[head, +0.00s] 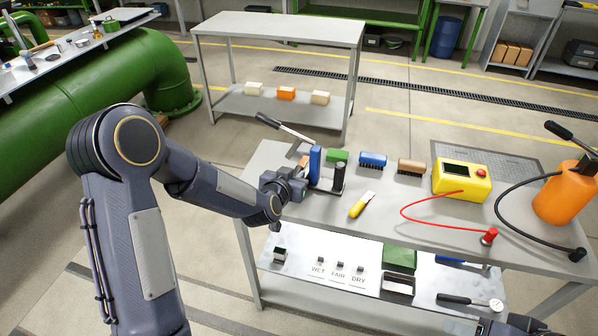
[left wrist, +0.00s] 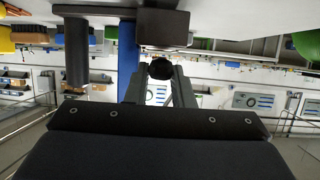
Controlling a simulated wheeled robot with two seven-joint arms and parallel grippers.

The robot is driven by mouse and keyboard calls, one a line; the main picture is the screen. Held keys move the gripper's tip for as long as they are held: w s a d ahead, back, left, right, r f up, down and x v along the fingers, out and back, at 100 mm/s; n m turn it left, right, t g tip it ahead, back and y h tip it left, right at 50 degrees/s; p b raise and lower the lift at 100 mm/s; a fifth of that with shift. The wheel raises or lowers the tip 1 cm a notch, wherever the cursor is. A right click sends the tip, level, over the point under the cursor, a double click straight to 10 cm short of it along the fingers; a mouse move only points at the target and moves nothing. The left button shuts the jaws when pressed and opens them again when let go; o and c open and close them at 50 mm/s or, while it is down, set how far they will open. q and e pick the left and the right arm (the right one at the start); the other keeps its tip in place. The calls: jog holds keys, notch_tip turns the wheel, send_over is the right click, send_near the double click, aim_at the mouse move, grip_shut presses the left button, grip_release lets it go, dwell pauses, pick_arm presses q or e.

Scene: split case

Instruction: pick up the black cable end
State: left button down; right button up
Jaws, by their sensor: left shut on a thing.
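A black cable end (head: 578,254) lies at the right edge of the table, on a black cable curving from an orange canister (head: 562,196). My left gripper (head: 302,178) is at the table's left side, far from that cable end. In the left wrist view it is shut on a dark round-ended thing (left wrist: 160,68), mostly hidden by the fingers. A blue upright block (head: 315,165) and a dark post (head: 338,178) stand beside it. My right gripper (head: 505,326) shows only partly at the bottom right; its fingers cannot be made out.
A yellow box (head: 461,179) has a red cable ending in a red plug (head: 489,236). Brushes, a green block (head: 338,156) and a yellow-handled tool (head: 361,205) lie between. A black-handled lever (head: 268,120) rises behind my left gripper. The front centre of the tabletop is clear.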

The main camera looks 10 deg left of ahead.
pick_arm(q)
jog(key=shift+r, duration=0.3)
jog(key=shift+s+a+b, duration=0.1)
jog(key=shift+s+b, duration=0.35)
jog(key=shift+s, duration=0.75)
jog(key=shift+s+a+b, duration=0.15)
jog(key=shift+s+b, duration=0.2)
jog(key=shift+s, duration=0.8)
jog(key=shift+s+a+b, duration=0.1)
jog(key=shift+s+b, duration=0.2)
jog(key=shift+s, duration=0.8)
jog(key=shift+r, duration=0.15)
notch_tip(320, 180, up, 5)
jog(key=p, duration=0.3)
